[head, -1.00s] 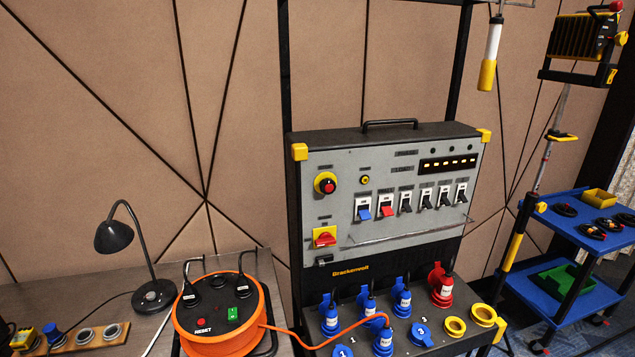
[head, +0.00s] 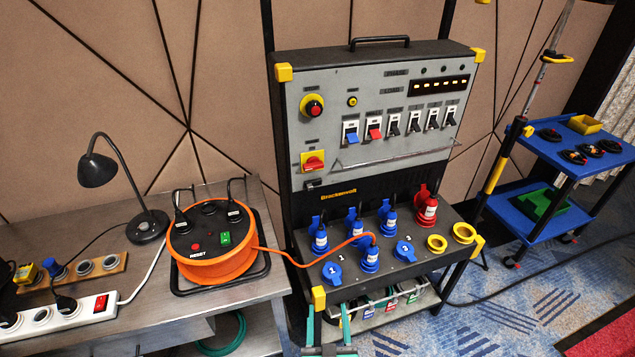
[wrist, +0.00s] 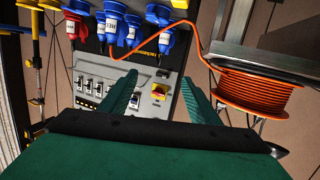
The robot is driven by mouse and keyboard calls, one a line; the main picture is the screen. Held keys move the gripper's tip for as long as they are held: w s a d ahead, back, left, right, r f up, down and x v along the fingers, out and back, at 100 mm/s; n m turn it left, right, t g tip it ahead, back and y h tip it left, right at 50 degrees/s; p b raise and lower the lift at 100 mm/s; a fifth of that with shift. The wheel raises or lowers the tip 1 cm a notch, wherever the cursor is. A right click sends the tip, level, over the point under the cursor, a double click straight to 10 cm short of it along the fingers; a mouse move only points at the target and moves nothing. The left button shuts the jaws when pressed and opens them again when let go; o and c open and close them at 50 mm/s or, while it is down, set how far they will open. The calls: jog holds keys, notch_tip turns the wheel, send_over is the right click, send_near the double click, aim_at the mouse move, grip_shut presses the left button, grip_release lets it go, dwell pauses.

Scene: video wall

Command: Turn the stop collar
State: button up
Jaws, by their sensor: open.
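The stop control is a red button in a yellow collar (head: 312,105) at the upper left of the grey panel in the head view. I cannot make it out clearly in the wrist view. Below it sits a red rotary handle on a yellow plate (head: 313,162), which also shows between my fingers in the wrist view (wrist: 159,91). My gripper (head: 329,313) is at the bottom of the head view, low in front of the cabinet and well apart from the collar. In the wrist view its green fingers (wrist: 158,79) are spread with nothing between them.
Blue and red plugs (head: 369,255) stand up from the sloping socket shelf below the panel. An orange cable (head: 300,262) runs from there to the orange reel (head: 215,265). A lamp (head: 98,165) stands left. A blue cart (head: 545,225) is at right.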

jog(key=w+r+n+y, duration=0.1)
jog(key=w+r, duration=0.6)
jog(key=w, duration=0.6)
jog(key=n+t+y, duration=0.1)
jog(key=n+y, duration=0.4)
send_near(316, 111)
jog(key=x, duration=0.8)
jog(key=shift+w+a, duration=0.1)
jog(key=shift+w, duration=0.2)
jog(key=c, duration=1.1)
